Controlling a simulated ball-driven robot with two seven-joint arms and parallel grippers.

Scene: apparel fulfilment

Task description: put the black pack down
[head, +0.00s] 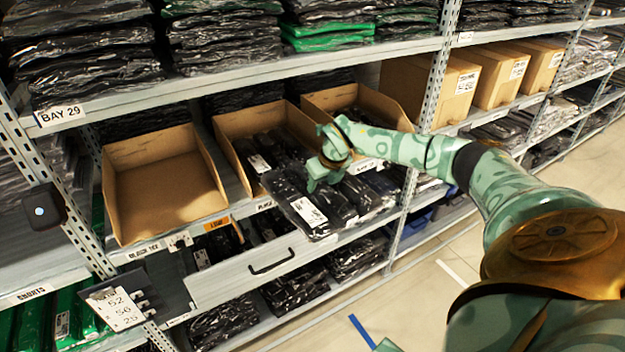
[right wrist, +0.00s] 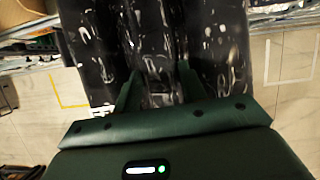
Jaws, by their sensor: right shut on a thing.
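The black pack (head: 290,192), in shiny plastic with a white label, is in my right gripper (head: 318,180). It hangs tilted at the shelf front, in front of the middle cardboard bin and above the pulled-out drawer (head: 235,283). In the right wrist view, the two fingers of the right gripper (right wrist: 157,88) are shut on black plastic wrap (right wrist: 150,35). I cannot tell whether the pack touches the packs beneath it. My left gripper is not in view.
An empty cardboard bin (head: 165,190) stands left of the middle bin (head: 232,125), which holds black packs. Another bin (head: 385,105) is behind my right arm. More black packs (head: 375,190) lie right of the held pack. A shelf upright (head: 408,205) stands close on the right.

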